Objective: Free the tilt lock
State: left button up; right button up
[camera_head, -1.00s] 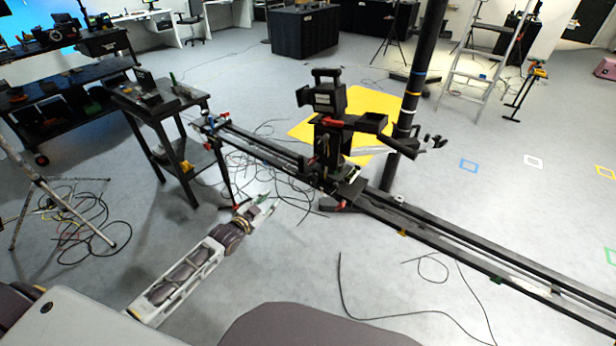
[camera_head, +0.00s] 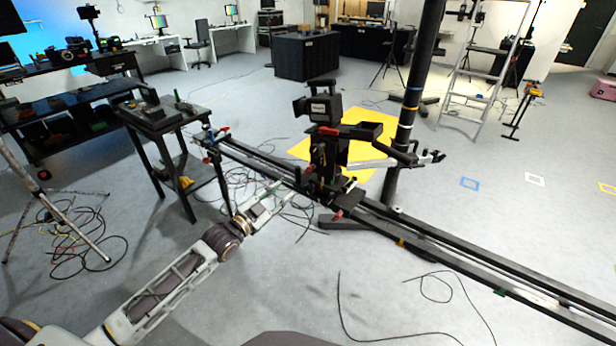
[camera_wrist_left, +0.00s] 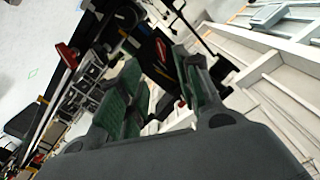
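A black camera (camera_head: 322,108) stands on a tilt head on the slider carriage. A red lever (camera_head: 327,131) sits just under the camera, and another red piece (camera_head: 338,214) is low on the carriage; I cannot tell for sure which is the tilt lock. My left gripper (camera_head: 284,192) is in front of and left of the carriage, below camera height, apart from the red lever. In the left wrist view its green-padded fingers (camera_wrist_left: 160,88) are spread with nothing held between them. Black rig parts and red pieces (camera_wrist_left: 181,103) show beyond them. My right gripper is not in view.
The long slider rail (camera_head: 450,251) runs from upper left to lower right. A black post (camera_head: 405,110) rises right of the camera, with a black arm (camera_head: 403,154) jutting nearby. A small black table (camera_head: 160,118) stands left. Cables lie on the floor.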

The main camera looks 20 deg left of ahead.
pick_arm(q)
jog(key=shift+d+r, duration=0.25)
jog(key=shift+r, duration=0.15)
jog(key=shift+w, duration=0.15)
